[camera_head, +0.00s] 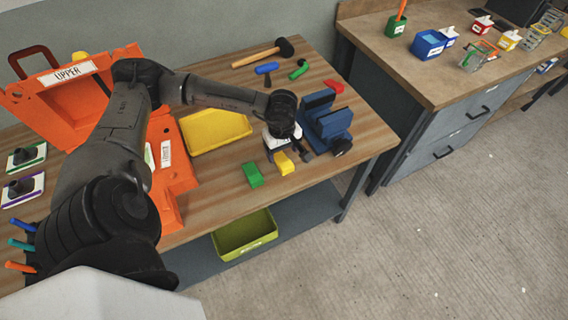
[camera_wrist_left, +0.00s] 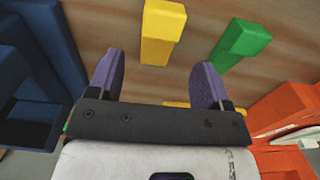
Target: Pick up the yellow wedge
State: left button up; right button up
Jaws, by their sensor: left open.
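The yellow wedge (camera_head: 284,163) lies on the wooden workbench near its front edge. It also shows in the left wrist view (camera_wrist_left: 161,32), at the top, ahead of the fingertips and between their lines. My left gripper (camera_head: 290,150) points down just behind the yellow wedge. In the left wrist view its two purple-grey fingers (camera_wrist_left: 157,75) are spread apart with nothing between them. They look apart from the wedge; the exact height gap is hard to tell. My right gripper is in neither view.
A green wedge (camera_head: 253,174) lies left of the yellow one. A blue vise (camera_head: 326,122) stands close on the right. A hammer (camera_head: 263,54) lies at the back.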

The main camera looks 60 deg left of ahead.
aim_at(283, 161)
pick_arm(q)
jog(key=shift+w+d+f+b, duration=0.1)
jog(key=shift+f+b, duration=0.2)
jog(key=shift+f, duration=2.3)
jog(key=shift+c, duration=0.3)
jog(key=c, duration=0.9)
